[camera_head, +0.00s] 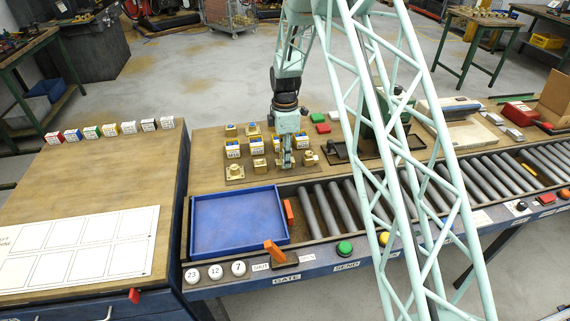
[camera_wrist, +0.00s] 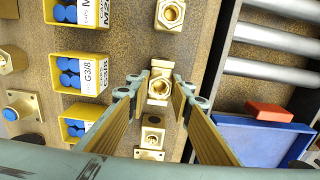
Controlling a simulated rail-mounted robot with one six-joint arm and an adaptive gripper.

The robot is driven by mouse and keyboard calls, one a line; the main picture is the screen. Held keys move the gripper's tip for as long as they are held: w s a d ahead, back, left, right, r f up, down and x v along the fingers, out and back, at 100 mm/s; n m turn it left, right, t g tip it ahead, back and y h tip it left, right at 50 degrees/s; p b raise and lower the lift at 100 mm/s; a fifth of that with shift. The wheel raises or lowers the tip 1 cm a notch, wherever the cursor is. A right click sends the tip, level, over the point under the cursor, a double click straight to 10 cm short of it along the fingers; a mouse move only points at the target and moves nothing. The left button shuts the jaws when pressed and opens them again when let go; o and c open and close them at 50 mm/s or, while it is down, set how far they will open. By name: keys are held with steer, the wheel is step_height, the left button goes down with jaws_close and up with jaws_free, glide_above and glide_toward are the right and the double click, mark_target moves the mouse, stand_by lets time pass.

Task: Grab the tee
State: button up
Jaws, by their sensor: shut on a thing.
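The brass tee (camera_wrist: 160,85) shows in the wrist view between my fingertips, with a round opening facing the camera. My gripper (camera_wrist: 158,92) is shut on it, one finger on each side. In the head view my gripper (camera_head: 287,161) points down among the brass fittings on the brown board, and the tee is mostly hidden there. I cannot tell whether the tee still touches the board. Another brass fitting (camera_wrist: 170,14) lies just above it in the wrist view, and a further one (camera_wrist: 152,131) lies just below it.
Yellow bins with blue caps (camera_wrist: 80,72) stand left of my fingers in the wrist view. A blue tray (camera_head: 238,222) and grey rollers (camera_head: 330,205) lie along the bench front. A white sheet with a grid (camera_head: 80,250) lies on the left table, which has bare wood.

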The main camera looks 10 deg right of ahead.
steer(key=shift+r, duration=0.1)
steer(key=shift+w+r+p, duration=0.1)
steer(key=shift+r+p, duration=0.25)
steer(key=shift+r, duration=1.35)
steer(key=s+d+r, duration=0.1)
steer(key=s+d, duration=0.1)
steer(key=s, duration=1.4)
steer(key=shift+d+r+p, duration=0.2)
steer(key=shift+d+p, duration=0.1)
steer(key=shift+d, duration=0.1)
steer(key=shift+a, duration=0.1)
